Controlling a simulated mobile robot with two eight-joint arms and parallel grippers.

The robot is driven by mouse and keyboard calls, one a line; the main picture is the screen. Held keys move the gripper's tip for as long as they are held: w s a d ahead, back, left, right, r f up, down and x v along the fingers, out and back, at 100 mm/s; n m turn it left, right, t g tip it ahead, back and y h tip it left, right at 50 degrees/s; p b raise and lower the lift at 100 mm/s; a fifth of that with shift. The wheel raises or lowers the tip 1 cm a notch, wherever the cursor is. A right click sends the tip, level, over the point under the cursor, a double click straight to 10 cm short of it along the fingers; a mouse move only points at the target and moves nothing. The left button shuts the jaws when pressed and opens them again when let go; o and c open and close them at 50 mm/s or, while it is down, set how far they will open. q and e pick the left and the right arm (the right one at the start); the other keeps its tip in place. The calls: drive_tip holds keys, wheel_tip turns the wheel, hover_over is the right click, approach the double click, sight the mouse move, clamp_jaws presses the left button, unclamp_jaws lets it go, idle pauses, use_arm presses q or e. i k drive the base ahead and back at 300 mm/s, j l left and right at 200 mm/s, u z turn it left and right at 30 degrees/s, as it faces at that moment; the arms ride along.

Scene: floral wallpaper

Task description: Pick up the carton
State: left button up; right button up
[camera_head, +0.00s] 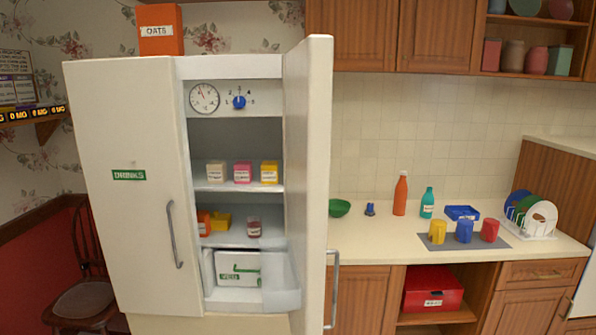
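Three small box-shaped cartons stand in a row on the upper shelf of the open fridge: a whitish-tan carton (216,172), a pink carton (243,173) and a yellow carton (269,172). Each has a white label too small to read. The shelf below holds an orange box (204,223), a yellow item (221,222) and a dark red jar (254,228). Which one the task means is not clear from the picture. Neither of my grippers is in view.
The fridge's right door (313,180) stands open towards me; the left door (135,220), labelled DRINKS, looks shut. The counter (375,240) at right holds bottles, mugs (464,231) and a plate rack (540,228).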

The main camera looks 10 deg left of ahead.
sight(269, 169)
drive_tip(key=i+j+z, duration=0.1)
drive_tip(key=j, duration=0.25)
drive_tip(key=i+j+z, duration=0.15)
drive_tip(key=j, duration=0.2)
drive_tip(key=i+j+z, duration=0.1)
drive_tip(key=j, duration=0.25)
drive_tip(key=i+j, duration=0.15)
drive_tip(key=j, duration=0.2)
drive_tip(key=i+j, duration=0.15)
drive_tip(key=j, duration=0.2)
drive_tip(key=i+j+z, duration=0.1)
drive_tip(key=j, duration=0.3)
